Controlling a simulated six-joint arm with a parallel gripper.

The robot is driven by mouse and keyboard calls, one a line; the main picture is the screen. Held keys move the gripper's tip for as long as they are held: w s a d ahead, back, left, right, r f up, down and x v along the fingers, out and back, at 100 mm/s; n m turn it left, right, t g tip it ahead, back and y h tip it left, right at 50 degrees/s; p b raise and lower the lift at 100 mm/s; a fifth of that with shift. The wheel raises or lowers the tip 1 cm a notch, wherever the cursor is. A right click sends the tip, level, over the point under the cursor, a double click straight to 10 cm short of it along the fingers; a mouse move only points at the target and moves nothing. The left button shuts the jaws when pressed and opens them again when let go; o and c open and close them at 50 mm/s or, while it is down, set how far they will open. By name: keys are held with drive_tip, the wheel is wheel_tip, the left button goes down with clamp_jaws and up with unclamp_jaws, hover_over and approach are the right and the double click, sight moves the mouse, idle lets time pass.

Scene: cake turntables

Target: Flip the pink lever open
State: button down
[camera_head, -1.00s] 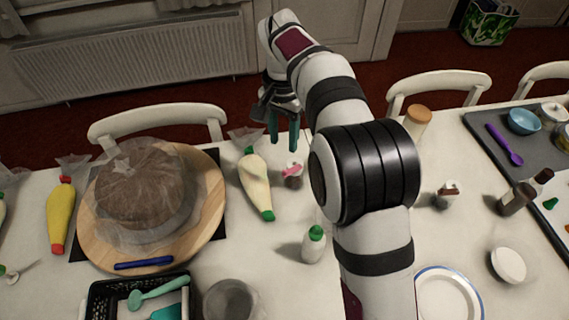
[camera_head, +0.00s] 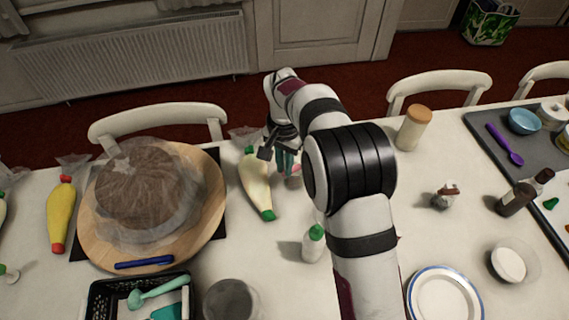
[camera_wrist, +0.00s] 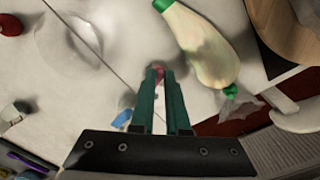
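The pink lever (camera_wrist: 158,71) shows as a small pink-red patch between my fingertips in the wrist view. It sits on a small container on the white table, mostly hidden by the fingers. My gripper (camera_wrist: 161,78) points down at it with its two teal fingers a narrow gap apart, so it looks open. I cannot tell whether either finger touches the lever. In the head view my gripper (camera_head: 285,168) is low over the table, just right of a cream piping bag, and the arm hides much of the lever's spot.
The cream piping bag (camera_head: 256,184) lies close beside my gripper. A white bottle with a green cap (camera_head: 314,243) stands in front. A wooden turntable (camera_head: 205,232) with a wrapped cake is at left. A small blue item (camera_wrist: 122,118) lies near my fingers.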

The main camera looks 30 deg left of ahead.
drive_tip(key=n, duration=0.1)
drive_tip(key=d+n, duration=0.1)
drive_tip(key=n, duration=0.2)
drive_tip(key=shift+s+d+n, duration=0.25)
drive_tip(key=shift+d+n, duration=0.05)
drive_tip(key=shift+d, duration=0.1)
drive_tip(key=c, duration=0.9)
unclamp_jaws()
wheel_tip(320, 180, up, 16)
drive_tip(key=shift+f, duration=0.1)
